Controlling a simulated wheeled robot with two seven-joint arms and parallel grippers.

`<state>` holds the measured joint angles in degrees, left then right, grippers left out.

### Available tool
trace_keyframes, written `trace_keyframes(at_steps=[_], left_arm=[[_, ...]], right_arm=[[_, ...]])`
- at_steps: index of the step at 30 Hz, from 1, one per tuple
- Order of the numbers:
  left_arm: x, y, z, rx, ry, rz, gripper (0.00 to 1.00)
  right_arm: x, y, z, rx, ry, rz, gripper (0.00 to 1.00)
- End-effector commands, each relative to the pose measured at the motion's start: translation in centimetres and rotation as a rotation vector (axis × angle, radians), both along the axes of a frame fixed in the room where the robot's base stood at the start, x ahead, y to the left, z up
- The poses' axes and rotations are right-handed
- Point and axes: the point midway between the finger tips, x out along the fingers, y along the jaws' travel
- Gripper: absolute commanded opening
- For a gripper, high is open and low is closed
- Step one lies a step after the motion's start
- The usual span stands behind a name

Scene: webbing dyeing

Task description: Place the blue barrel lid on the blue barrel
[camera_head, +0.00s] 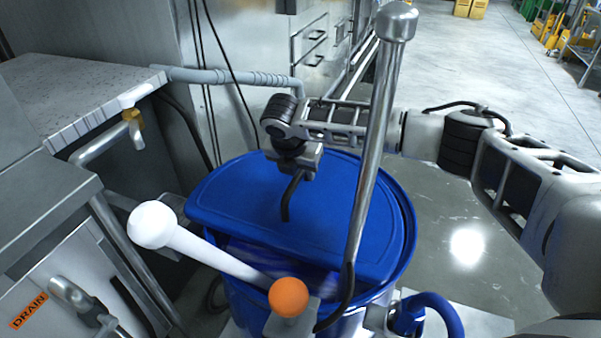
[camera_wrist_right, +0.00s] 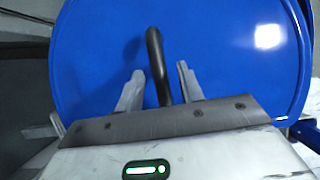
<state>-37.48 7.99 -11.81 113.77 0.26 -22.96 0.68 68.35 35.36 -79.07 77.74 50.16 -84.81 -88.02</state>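The blue barrel lid (camera_head: 245,205) lies over the back and left part of the blue barrel (camera_head: 407,225). Its straight-looking front edge leaves a gap at the barrel's front, and the barrel's rim shows on the right. I cannot tell whether the lid is seated or tilted. The lid's black handle (camera_head: 291,197) stands up under my right gripper (camera_head: 290,175). In the right wrist view, the handle (camera_wrist_right: 155,60) passes between the two fingers of my right gripper (camera_wrist_right: 159,82), with gaps on both sides. My left gripper is not in view.
A tilted metal pole (camera_head: 372,150) crosses in front of the barrel. A white ball-ended lever (camera_head: 155,225) and an orange knob (camera_head: 288,297) stand at its front. A steel machine (camera_head: 40,210) is on the left. A blue hose (camera_head: 440,310) lies front right.

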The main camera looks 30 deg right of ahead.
Motion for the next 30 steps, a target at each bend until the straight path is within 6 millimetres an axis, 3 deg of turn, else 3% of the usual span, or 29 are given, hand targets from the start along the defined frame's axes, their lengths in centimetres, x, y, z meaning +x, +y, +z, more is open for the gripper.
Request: trace_keyframes(at_steps=[6,13,19,30], left_arm=[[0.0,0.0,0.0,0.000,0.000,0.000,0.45],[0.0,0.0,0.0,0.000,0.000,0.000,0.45],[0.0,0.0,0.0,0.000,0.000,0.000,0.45],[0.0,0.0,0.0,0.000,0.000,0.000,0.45]], right_arm=[[-1.2,1.4,4.6,0.001,-0.004,0.003,0.38],[-2.2,2.6,8.2,0.001,-0.001,0.001,0.38],[-2.6,2.9,9.4,0.000,-0.001,-0.001,0.38],[-2.6,3.0,9.4,0.000,0.000,0.000,0.38]])
